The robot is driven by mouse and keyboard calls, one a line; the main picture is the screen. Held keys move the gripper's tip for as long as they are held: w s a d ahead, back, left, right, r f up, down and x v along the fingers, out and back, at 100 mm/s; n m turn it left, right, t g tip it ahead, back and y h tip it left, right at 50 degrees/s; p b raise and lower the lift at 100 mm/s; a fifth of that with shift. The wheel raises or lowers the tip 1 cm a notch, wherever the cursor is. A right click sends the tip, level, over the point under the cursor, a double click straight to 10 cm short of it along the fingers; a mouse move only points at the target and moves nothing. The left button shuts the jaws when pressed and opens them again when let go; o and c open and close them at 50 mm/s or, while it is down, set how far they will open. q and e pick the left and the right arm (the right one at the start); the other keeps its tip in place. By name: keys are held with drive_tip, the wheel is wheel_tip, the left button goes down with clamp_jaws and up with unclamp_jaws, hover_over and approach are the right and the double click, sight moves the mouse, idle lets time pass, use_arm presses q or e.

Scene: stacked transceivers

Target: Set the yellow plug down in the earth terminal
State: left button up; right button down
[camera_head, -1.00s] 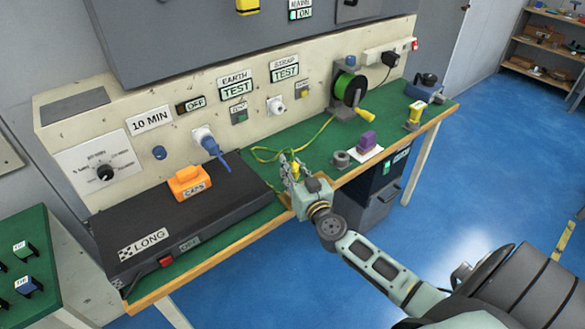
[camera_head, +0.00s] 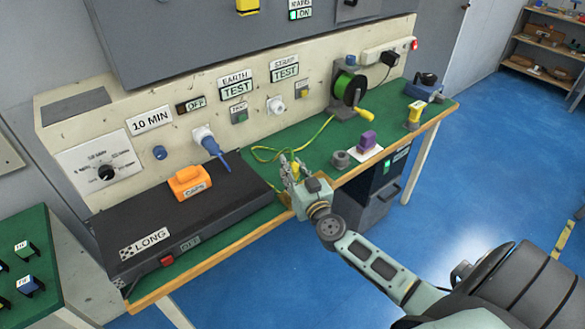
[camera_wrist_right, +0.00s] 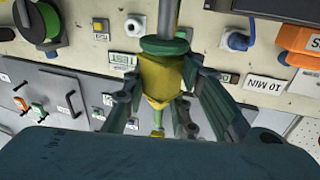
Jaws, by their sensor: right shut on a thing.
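My right gripper (camera_head: 291,165) is shut on the yellow plug (camera_head: 296,168) near the front edge of the green bench. Its fingers partly hide the plug in the head view. The upside-down right wrist view shows the yellow plug (camera_wrist_right: 162,80), with a green collar and grey stem, between the fingers. A white round socket (camera_head: 275,105) on the back panel, which may be the earth terminal, stands apart from the plug. The EARTH TEST label (camera_head: 236,86) is up and left of it. I cannot tell for sure which fitting is the earth terminal. My left gripper is not in view.
A green-yellow cord (camera_head: 262,152) loops on the bench beside the gripper. A blue plug (camera_head: 212,147) sticks out of the panel above a black LONG case (camera_head: 185,225) with an orange block (camera_head: 189,182). A purple block (camera_head: 367,140) and grey ring (camera_head: 341,159) lie to the right.

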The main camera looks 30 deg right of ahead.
drive_tip(key=shift+p, duration=0.55)
idle(0.6)
drive_tip(key=shift+f+b, duration=1.8)
drive_tip(key=shift+f, duration=0.45)
drive_tip(key=c, duration=1.4)
unclamp_jaws()
drive_tip(key=shift+o, duration=0.2)
drive_tip(key=s+a, duration=0.2)
drive_tip(key=s, duration=0.9)
drive_tip(key=shift+s, duration=0.4)
drive_tip(key=shift+a, duration=0.1)
